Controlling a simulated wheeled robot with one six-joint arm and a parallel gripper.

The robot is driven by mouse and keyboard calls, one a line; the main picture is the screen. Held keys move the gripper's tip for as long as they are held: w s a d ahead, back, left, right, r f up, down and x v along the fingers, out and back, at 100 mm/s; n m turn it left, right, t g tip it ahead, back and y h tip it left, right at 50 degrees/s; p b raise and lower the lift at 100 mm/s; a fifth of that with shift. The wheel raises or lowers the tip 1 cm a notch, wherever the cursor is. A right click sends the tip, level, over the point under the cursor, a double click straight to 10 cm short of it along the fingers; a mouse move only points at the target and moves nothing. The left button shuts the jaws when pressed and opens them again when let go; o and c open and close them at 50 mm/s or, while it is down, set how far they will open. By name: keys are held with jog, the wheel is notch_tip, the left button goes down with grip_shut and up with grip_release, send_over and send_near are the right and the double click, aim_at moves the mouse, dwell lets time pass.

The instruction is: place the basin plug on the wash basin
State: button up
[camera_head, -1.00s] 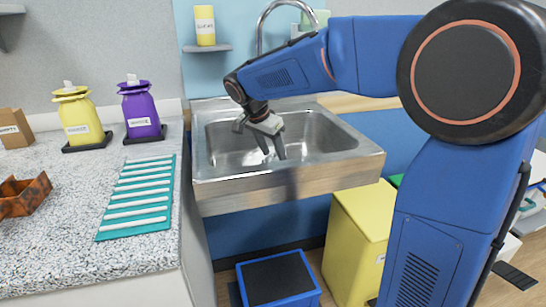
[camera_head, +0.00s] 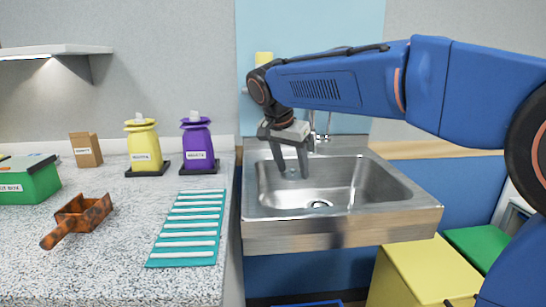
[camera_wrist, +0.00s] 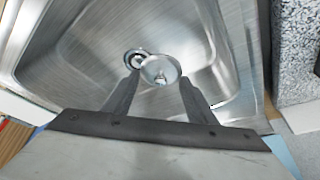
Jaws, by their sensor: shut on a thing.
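The steel wash basin (camera_head: 400,222) is set beside the speckled counter; its drain (camera_head: 320,204) shows in the bowl floor. My gripper (camera_head: 291,174) is over the left part of the basin, fingers pointing down. In the wrist view my gripper (camera_wrist: 158,78) is shut on the basin plug (camera_wrist: 160,68), a round shiny metal disc with a small knob. The plug is between the fingertips. The drain (camera_wrist: 137,57) shows beside the plug, partly overlapped by it. The plug is hard to make out in the head view. I cannot tell its exact height above the bowl floor.
The tap (camera_head: 326,130) stands behind the basin. On the counter left are a teal ribbed mat (camera_head: 187,228), a yellow dispenser (camera_head: 143,143), a purple dispenser (camera_head: 197,143), a brown scoop-like container (camera_head: 80,215) and a green box (camera_head: 28,182). A yellow bin (camera_head: 425,270) stands below.

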jog(key=s+a+r+n, duration=0.1)
jog(key=s+a+n, duration=0.1)
jog(key=a, duration=0.3)
jog(key=shift+t+y, duration=0.3)
jog(key=shift+y, duration=0.1)
jog(key=w, duration=1.8)
jog(key=shift+a+r, duration=0.1)
jog(key=shift+f, duration=0.3)
jog(key=shift+f, duration=0.2)
jog(key=o, duration=1)
jog(key=shift+o, duration=0.2)
